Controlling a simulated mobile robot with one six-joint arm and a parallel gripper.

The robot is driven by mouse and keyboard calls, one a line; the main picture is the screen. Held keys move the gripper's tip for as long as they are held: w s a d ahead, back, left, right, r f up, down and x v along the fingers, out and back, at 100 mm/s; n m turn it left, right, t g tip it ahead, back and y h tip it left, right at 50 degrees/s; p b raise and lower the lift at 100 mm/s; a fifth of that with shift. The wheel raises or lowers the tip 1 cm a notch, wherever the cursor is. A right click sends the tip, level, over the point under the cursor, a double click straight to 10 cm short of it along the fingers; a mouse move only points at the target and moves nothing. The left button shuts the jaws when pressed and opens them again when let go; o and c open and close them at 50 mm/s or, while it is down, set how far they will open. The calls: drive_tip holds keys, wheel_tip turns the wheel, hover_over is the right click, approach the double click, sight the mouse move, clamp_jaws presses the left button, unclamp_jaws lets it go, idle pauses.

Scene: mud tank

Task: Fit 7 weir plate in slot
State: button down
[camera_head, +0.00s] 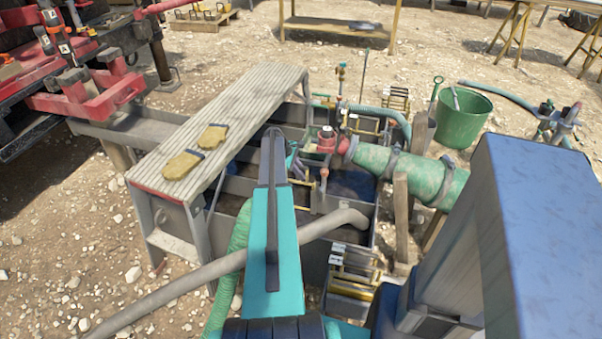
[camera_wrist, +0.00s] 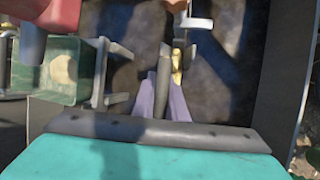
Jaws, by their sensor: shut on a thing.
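The mud tank (camera_head: 313,262) stands ahead, with grey inner walls and dark mud; its side wall (camera_wrist: 286,70) shows at the right of the wrist view. My gripper (camera_head: 294,163) is over the tank's middle, mostly behind my teal arm link in the head view. In the wrist view its purple-grey fingers (camera_wrist: 162,95) are shut on a narrow dark piece, which looks like the weir plate (camera_wrist: 163,60) seen nearly edge-on. A bit of yellow shows beside it. The slot is not clear in either view, and I cannot tell whether the plate touches it.
A ribbed walkway (camera_head: 235,112) with yellow gloves (camera_head: 197,152) covers the tank's left side. A grey pipe (camera_head: 200,275) crosses the front. A green pipe (camera_head: 420,175) and red valve (camera_head: 327,140) stand close on the right. A green bucket (camera_head: 462,118) stands behind.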

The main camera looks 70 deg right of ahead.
drive_tip(key=c, duration=1.7)
unclamp_jaws()
drive_tip(key=v, duration=1.4)
drive_tip(key=shift+a, duration=0.1)
drive_tip(key=shift+s+f, duration=0.1)
drive_tip(key=shift+s, duration=0.05)
